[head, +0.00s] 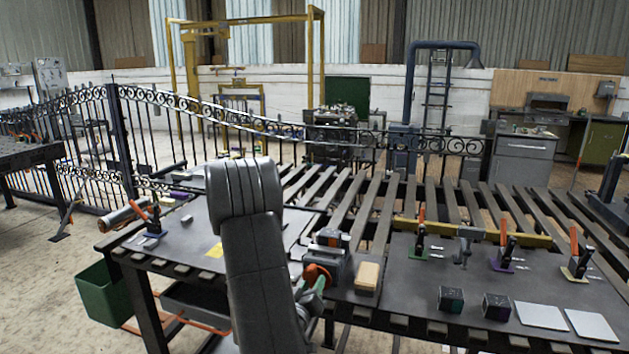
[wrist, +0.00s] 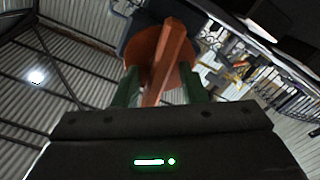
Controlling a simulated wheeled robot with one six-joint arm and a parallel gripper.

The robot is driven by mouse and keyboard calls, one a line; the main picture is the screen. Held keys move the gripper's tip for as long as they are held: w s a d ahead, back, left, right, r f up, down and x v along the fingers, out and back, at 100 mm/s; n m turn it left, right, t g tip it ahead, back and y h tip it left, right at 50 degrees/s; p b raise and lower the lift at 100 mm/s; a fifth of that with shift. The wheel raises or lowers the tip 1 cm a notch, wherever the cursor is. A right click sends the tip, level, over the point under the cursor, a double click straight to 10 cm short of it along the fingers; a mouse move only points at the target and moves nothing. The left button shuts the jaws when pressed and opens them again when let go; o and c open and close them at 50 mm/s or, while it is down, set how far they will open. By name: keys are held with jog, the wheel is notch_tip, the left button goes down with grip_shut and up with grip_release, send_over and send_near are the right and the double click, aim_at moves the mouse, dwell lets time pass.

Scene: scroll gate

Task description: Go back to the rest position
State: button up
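My gripper (head: 316,284) is low in front of the table's near edge, just right of my large dark arm link, which hides part of it. In the wrist view, its two green fingers (wrist: 162,88) stand apart. An orange round piece with an orange bar (wrist: 168,60) shows between and beyond them, with a dark shape behind. The orange round piece also shows at the gripper in the head view (head: 317,274). I cannot tell whether the fingers touch or hold it. The wrist camera looks up toward the roof.
The dark worktable (head: 420,262) lies close ahead. A grey vise (head: 329,248) and a tan block (head: 368,275) are near the gripper. Several toggle clamps, two dark cubes and two pale plates sit at right. A green bin (head: 103,297) hangs at left. A scrolled gate (head: 240,125) stands behind.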

jog(key=b+v, duration=0.2)
jog(key=v, duration=0.9)
jog(key=shift+d+r, duration=0.1)
jog(key=shift+r, duration=0.05)
